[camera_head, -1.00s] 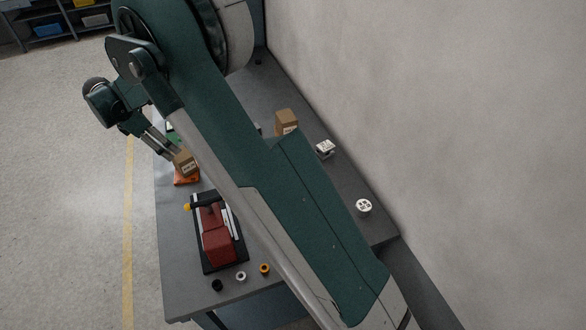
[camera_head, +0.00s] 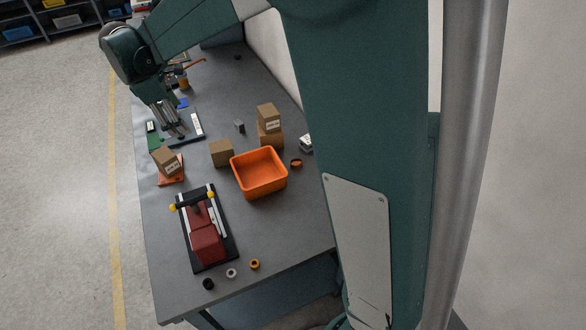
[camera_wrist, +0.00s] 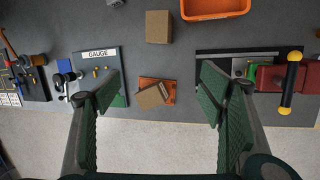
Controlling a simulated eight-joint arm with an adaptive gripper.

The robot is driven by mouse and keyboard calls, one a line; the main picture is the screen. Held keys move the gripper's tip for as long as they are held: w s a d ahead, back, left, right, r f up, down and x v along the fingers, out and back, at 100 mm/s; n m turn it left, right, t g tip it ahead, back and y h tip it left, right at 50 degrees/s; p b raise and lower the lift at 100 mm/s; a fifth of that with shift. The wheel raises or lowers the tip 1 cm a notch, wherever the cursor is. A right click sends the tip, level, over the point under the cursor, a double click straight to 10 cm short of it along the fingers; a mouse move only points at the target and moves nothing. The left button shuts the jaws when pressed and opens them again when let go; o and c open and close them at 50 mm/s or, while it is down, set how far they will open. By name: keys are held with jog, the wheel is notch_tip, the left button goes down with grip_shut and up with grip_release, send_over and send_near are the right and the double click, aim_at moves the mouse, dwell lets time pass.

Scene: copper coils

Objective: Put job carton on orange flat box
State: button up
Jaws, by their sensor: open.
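A brown carton with a white label (camera_head: 165,161), which I take for the job carton, rests on the orange flat box (camera_head: 163,182) near the table's left edge. In the wrist view the carton (camera_wrist: 151,97) is turned askew on the orange flat box (camera_wrist: 144,82), whose corners show around it. The label is too small to read. My gripper (camera_head: 175,133) is open and empty, behind and above the carton, apart from it. In the wrist view my gripper's fingers (camera_wrist: 160,77) stand wide, with the carton between them in the picture, farther off.
A plain carton (camera_head: 222,153) stands beside an orange bin (camera_head: 259,194). Behind it a labelled carton (camera_head: 267,113) sits on another carton (camera_head: 271,138). A red vise (camera_head: 206,242) is in front of the flat box. A gauge board (camera_wrist: 98,58) lies beside it.

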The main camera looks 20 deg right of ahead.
jog(key=s+d+r+m+t+y, duration=0.1)
jog(key=s+d+r+m, duration=0.3)
jog(key=s+d, duration=0.45)
jog(key=s+d+r+m+t+y, duration=0.1)
jog(key=s+d+r+m, duration=0.4)
jog(key=s, duration=0.6)
jog(key=s+d+f+m+t, duration=0.1)
jog(key=s+d+f+m, duration=0.2)
jog(key=s, duration=0.6)
jog(key=s+d+f+m+t, duration=0.1)
jog(key=s+d+f+m, duration=0.2)
jog(key=s+d, duration=0.3)
jog(key=shift+s+f+m+t, duration=0.25)
jog(key=shift+s+m, duration=0.55)
jog(key=shift+s, duration=1.15)
